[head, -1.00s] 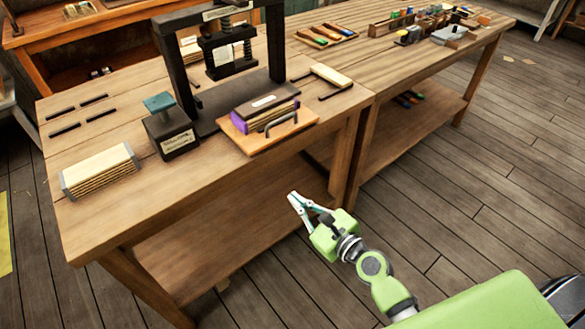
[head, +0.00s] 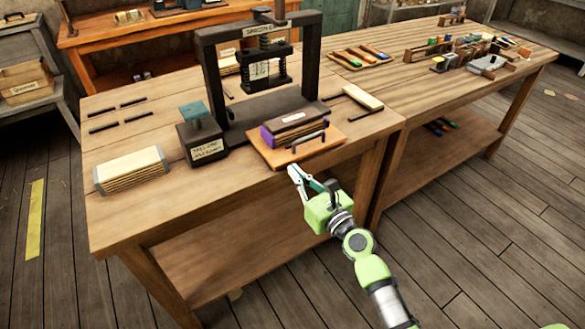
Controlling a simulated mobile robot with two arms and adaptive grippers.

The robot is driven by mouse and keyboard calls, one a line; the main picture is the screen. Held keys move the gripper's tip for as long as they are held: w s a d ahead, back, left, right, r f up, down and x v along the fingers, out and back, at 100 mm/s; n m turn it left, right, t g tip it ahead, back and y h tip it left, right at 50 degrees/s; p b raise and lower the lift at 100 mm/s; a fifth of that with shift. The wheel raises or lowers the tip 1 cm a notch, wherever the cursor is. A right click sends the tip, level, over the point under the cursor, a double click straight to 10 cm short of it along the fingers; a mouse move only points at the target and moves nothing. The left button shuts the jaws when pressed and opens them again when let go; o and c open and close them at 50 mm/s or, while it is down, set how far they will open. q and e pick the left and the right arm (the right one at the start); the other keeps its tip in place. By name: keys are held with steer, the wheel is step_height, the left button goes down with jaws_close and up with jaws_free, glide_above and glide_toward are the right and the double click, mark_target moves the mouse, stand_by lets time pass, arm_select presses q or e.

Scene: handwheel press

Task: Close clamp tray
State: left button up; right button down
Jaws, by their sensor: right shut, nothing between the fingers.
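The clamp tray (head: 336,144) is a flat orange-brown board at the front of the black press (head: 209,72), sticking out toward the table's front edge. A dark bar handle (head: 308,142) stands on its front part. A purple-edged block with a dark top (head: 295,122) lies on the tray behind the handle. My right gripper (head: 313,177) is just in front of and below the tray's front edge, apart from the handle as far as I can see. It is shut and empty. My left gripper is not in view.
A box with a teal button (head: 196,114) stands left of the press. A pale layered block (head: 131,170) lies at the table's (head: 112,221) left front. A light wooden bar (head: 362,97) lies right of the tray. Crayon-like sticks and small containers stand farther right.

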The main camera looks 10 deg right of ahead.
steer(key=shift+x, duration=1)
